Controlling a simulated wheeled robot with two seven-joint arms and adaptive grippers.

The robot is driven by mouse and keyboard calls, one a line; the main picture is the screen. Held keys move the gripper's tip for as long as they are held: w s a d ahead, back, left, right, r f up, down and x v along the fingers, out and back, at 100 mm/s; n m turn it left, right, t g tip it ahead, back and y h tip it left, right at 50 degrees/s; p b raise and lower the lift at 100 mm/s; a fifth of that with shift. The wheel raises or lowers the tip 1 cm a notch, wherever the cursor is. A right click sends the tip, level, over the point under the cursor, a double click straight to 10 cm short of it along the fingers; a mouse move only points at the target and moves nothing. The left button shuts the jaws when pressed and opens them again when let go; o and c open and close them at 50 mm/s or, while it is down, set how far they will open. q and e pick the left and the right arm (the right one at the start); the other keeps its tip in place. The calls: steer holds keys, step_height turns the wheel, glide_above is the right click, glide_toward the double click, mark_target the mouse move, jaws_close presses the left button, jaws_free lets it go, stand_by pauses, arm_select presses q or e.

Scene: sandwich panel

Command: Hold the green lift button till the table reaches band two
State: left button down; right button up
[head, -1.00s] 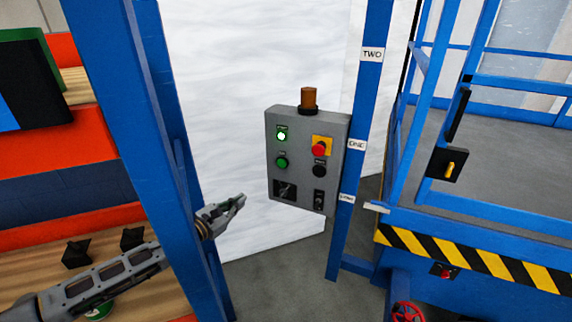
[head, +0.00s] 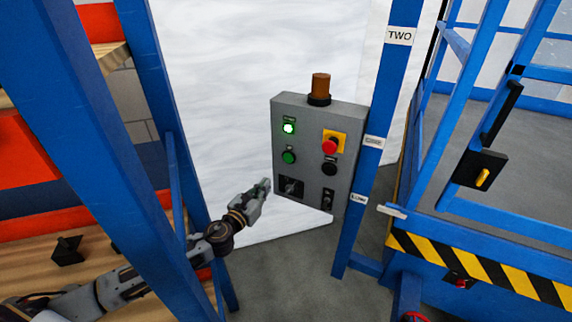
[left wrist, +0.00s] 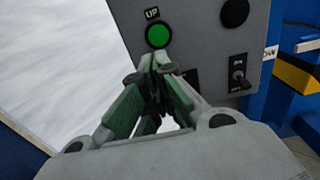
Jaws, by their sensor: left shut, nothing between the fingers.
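The green lift button (head: 289,157) is on the left side of a grey control panel (head: 310,115), under a lit green lamp (head: 288,128). In the left wrist view the green button (left wrist: 158,36) sits below an "UP" label. My left gripper (head: 265,184) is shut and empty, left of the panel's lower part. In the left wrist view its fingertips (left wrist: 155,62) appear just below the button; contact cannot be told. The blue lift table (head: 440,226) stands at right, its white pointer (head: 391,210) near the lowest band label (head: 359,199). Band "TWO" (head: 400,36) is high on the post.
The panel also bears a red stop button (head: 330,145) on yellow, a black button (head: 329,168), a selector (head: 291,187) and a toggle (head: 327,198). An amber beacon (head: 320,86) tops it. A blue upright (head: 85,150) stands close beside my left arm.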

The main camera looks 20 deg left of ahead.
arm_select(q)
steer(key=shift+s+r, duration=0.1)
stand_by(0.3)
steer(key=p, duration=0.2)
glide_toward(287, 161)
steer(key=shift+w, duration=1.1)
steer(key=shift+w+d+p, duration=0.15)
steer(key=shift+w+d, duration=0.1)
steer(key=shift+w, duration=0.5)
steer(key=shift+w+d+p, duration=0.2)
steer(key=shift+w+d, duration=0.1)
steer(key=shift+w, duration=0.5)
steer(key=shift+w+d+p, duration=0.15)
steer(key=shift+w+d, duration=0.1)
steer(key=shift+w, duration=0.5)
steer(key=shift+w, duration=0.15)
